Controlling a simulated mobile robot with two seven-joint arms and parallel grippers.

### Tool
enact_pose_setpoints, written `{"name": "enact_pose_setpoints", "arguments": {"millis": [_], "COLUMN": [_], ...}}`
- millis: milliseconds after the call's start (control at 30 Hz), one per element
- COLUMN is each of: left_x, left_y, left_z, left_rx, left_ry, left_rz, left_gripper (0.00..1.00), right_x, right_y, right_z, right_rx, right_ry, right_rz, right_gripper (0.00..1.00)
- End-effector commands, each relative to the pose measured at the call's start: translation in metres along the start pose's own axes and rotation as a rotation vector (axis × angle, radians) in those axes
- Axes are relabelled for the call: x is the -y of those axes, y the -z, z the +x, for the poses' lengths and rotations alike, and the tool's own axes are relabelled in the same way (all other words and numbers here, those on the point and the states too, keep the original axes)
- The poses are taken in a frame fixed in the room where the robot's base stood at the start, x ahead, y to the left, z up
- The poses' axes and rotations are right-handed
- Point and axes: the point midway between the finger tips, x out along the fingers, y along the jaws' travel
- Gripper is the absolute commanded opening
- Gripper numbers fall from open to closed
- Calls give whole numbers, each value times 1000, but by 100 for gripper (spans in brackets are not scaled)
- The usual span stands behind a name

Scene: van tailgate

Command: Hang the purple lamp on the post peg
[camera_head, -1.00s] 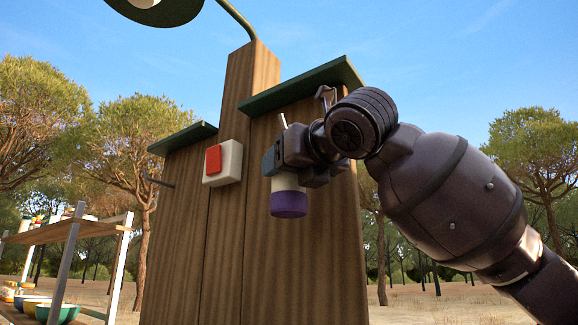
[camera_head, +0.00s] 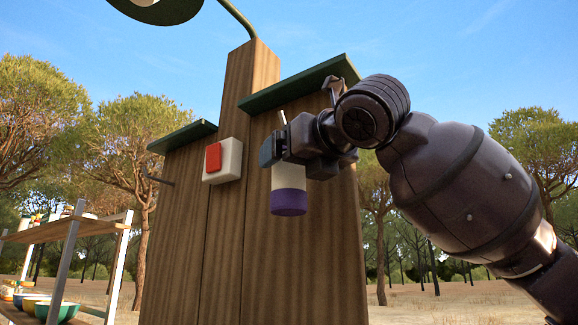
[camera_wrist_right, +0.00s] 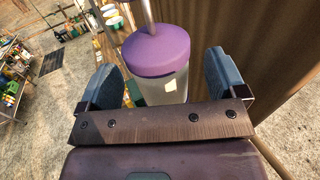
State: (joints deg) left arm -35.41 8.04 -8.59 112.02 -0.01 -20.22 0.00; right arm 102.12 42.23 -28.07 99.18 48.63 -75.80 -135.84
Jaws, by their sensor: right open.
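The purple lamp (camera_head: 288,201) has a white body and a purple end. It is upright in front of the wooden post (camera_head: 258,270), below my right gripper (camera_head: 272,150). A thin pale rod (camera_head: 283,118) rises above the gripper; the join between lamp and peg is hidden behind the gripper. In the wrist view the lamp's purple cap (camera_wrist_right: 157,50) and clear body sit between the two open fingers of my right gripper (camera_wrist_right: 163,78), with gaps on both sides. A metal bar rises from the cap. My left gripper is not in view.
A white box with a red front (camera_head: 222,161) is fixed to the post. Another dark peg (camera_head: 157,181) sticks out at its left. Green ledges (camera_head: 300,84) overhang above. A shelf with bowls (camera_head: 62,308) stands at lower left. Open air lies right of the post.

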Motion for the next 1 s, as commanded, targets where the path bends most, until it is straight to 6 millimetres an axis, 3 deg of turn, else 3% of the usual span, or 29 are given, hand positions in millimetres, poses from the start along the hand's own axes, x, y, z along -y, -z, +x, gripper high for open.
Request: {"name": "enact_pose_setpoints", "arguments": {"millis": [300,500,1000], "left_x": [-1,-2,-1], "left_y": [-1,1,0], "left_z": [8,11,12], "left_rx": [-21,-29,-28], "left_ry": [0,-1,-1], "left_rz": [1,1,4], "left_gripper": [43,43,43], "right_x": [0,0,0], "right_y": [1,0,0], "right_z": [-59,-82,-88], "right_rx": [3,2,2], "right_ry": [2,0,0], "right_rz": [-2,-1,0], "right_gripper": [90,90,90]}}
